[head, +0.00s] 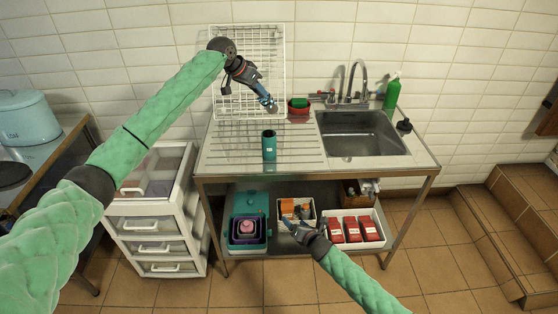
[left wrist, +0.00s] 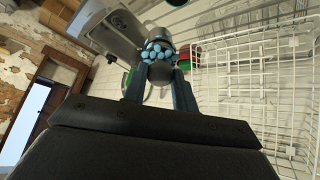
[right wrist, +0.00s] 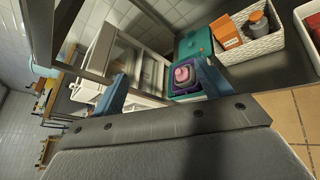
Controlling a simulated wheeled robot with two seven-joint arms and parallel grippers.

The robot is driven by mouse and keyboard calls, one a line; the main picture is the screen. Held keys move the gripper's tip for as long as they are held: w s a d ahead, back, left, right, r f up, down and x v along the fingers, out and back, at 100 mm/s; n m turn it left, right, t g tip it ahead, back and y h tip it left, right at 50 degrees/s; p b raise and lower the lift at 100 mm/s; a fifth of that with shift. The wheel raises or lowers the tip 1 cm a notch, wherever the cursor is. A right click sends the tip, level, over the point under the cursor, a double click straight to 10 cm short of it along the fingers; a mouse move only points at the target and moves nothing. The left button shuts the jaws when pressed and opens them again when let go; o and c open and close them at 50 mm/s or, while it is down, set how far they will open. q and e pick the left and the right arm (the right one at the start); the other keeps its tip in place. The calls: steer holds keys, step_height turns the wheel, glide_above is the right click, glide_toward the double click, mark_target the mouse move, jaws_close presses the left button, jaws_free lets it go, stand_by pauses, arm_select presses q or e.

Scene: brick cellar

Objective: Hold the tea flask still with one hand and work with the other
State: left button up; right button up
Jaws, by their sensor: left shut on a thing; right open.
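A teal flask (head: 269,146) stands upright on the ribbed drainboard, left of the sink. Its top looks dark; I cannot tell whether it is open. My left gripper (head: 267,102) is above and behind it, in front of the white wire rack, apart from the flask. It is shut on a small grey round piece with pale blue bumps (left wrist: 157,51), seen between the fingers in the left wrist view. My right gripper (head: 290,224) is open and empty, low in front of the under-shelf; its fingers also show in the right wrist view (right wrist: 160,88).
A white wire rack (head: 277,53) leans on the wall. A red bowl (head: 299,111) with a green thing, a sink (head: 361,134) and a green bottle (head: 392,92) are to the right. Below stand a teal crate (head: 233,210), a white basket (head: 309,219) and a tray of red packets (head: 352,244).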

mark_target(267, 142)
steer(key=shift+w+a+r+n+t+y, duration=0.4)
steer(key=shift+w+a+r+n, duration=1.15)
steer(key=shift+r, duration=1.85)
steer(key=shift+w+a+r+n+t+y, duration=0.2)
steer(key=shift+w+a+r+n+y, duration=0.6)
steer(key=shift+r+n, duration=1.9)
steer(key=shift+w+a+r+n+t+y, duration=0.25)
steer(key=shift+w+a+r+n, duration=1.2)
steer(key=shift+r, duration=2.6)
steer(key=shift+w+d+r+m+t+h, duration=0.2)
steer(key=shift+w+r+m+t+h, duration=0.25)
steer(key=shift+w+m, duration=0.4)
steer(key=shift+w+d+r+m+t+h, duration=0.25)
steer(key=shift+w+r+m+h, duration=0.3)
steer(key=shift+w+m, duration=0.3)
steer(key=shift+w+d+r+m+t+h, duration=0.2)
steer(key=shift+w+r+m+t+h, duration=0.25)
steer(key=shift+w+m, duration=0.35)
steer(key=x, duration=1.1)
steer(key=shift+w+a, duration=0.15)
steer(key=shift+w, duration=0.15)
steer(key=c, duration=1.1)
